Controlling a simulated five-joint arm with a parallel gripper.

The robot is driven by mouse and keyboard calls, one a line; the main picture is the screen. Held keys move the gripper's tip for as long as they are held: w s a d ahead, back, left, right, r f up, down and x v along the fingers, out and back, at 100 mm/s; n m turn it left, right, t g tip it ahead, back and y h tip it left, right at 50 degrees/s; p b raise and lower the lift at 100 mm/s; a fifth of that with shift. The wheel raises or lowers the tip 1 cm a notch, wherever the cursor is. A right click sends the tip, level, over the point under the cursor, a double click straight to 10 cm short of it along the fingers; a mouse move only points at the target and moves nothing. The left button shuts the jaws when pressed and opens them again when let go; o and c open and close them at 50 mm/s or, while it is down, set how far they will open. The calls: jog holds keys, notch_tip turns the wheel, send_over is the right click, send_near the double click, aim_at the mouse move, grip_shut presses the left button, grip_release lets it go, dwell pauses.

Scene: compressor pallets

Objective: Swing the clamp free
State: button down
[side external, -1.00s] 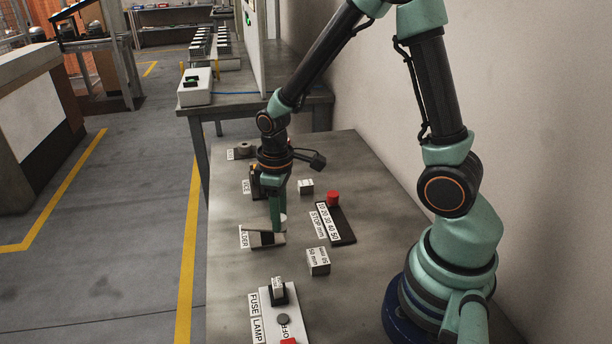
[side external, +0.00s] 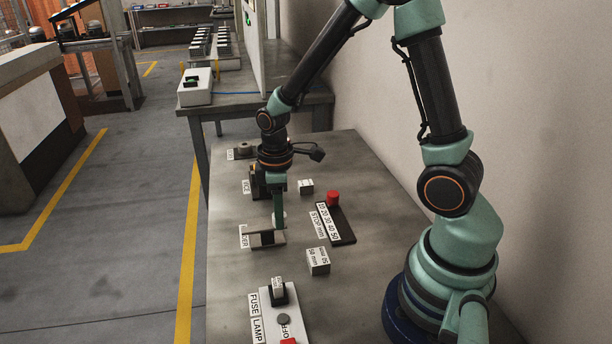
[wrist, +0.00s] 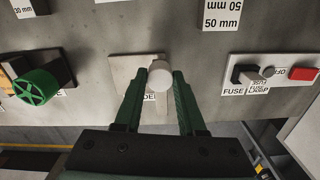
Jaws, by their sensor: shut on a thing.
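The plate labelled HOLDER (side external: 246,238) lies on the bench with a dark block (side external: 267,238) on it. It also shows in the wrist view (wrist: 122,72), its label mostly hidden. My gripper (side external: 279,219) reaches down to the holder's far right side. In the wrist view my gripper (wrist: 159,75) is shut on a pale round-topped knob (wrist: 160,76), which stands between the two green fingertips. I take this knob for the clamp's handle. The fingers hide part of what lies below the knob, so I cannot tell how the clamp's arm lies.
The vice with a green round handle (wrist: 37,87) stands beside the holder. A stop scale with a red knob (side external: 333,198), a 50 mm block (side external: 318,261), a smaller block (side external: 305,186) and the fuse and lamp panel (side external: 272,315) stand around. Bare bench lies between them.

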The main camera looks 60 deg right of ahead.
jog(key=c, duration=0.5)
grip_release()
jog(key=shift+r, duration=0.1)
notch_tip(320, 180, up, 12)
jog(key=shift+r, duration=0.1)
jog(key=s+a+r+m+t, duration=0.2)
jog(key=s+r+m+t, duration=0.3)
jog(key=s+r+m, duration=0.1)
jog(key=shift+r+m+t, duration=0.2)
jog(key=shift+m+t, duration=0.1)
jog(key=shift+m, duration=0.4)
